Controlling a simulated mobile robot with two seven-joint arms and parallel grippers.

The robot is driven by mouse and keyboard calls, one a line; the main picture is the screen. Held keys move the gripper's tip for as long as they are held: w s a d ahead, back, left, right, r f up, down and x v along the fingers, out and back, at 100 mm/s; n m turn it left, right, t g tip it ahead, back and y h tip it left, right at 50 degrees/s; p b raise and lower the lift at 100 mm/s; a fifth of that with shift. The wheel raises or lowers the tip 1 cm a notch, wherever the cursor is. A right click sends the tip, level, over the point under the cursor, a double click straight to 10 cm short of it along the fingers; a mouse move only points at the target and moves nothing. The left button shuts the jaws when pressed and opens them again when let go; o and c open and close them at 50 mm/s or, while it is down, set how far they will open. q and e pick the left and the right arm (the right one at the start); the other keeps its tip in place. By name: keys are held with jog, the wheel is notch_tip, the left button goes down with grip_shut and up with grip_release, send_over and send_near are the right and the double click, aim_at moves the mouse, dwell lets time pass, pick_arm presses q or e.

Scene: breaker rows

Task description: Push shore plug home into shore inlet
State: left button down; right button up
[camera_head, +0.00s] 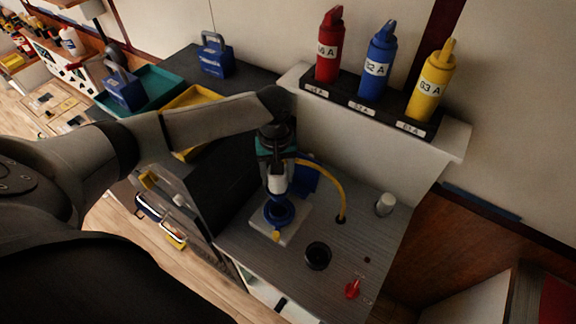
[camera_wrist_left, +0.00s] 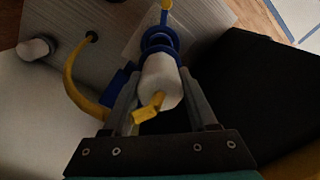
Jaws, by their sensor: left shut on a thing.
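The shore plug (camera_head: 277,184) is a white body with a yellow cable. The blue round shore inlet (camera_head: 279,212) sits on a pale plate on the grey counter, with a yellow tab at its front. My left gripper (camera_head: 277,172) points down and is shut on the plug, right at the inlet. In the left wrist view the plug (camera_wrist_left: 161,82) is between the fingers of my gripper (camera_wrist_left: 165,95), in line with the blue inlet rings (camera_wrist_left: 158,40). I cannot tell how deep the plug is in the inlet. My right gripper is not in view.
The yellow cable (camera_head: 330,177) arcs to a hole in the counter (camera_head: 240,240). A black round socket (camera_head: 318,256), a red switch (camera_head: 352,288) and a white knob (camera_head: 385,204) are nearby. Red, blue and yellow bottles (camera_head: 377,62) stand on a shelf behind.

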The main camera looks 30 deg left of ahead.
aim_at(278, 189)
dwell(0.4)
pick_arm(q)
jog(key=shift+f+b, duration=0.8)
jog(key=shift+f, duration=2.2)
jog(key=shift+p, duration=0.45)
jog(key=shift+p, duration=0.4)
jog(key=shift+f+b, duration=1.3)
jog(key=shift+f, duration=1.1)
jog(key=shift+c, duration=0.6)
grip_release()
notch_tip(278, 189, up, 15)
jog(key=shift+r+p, duration=0.15)
jog(key=shift+p, duration=0.45)
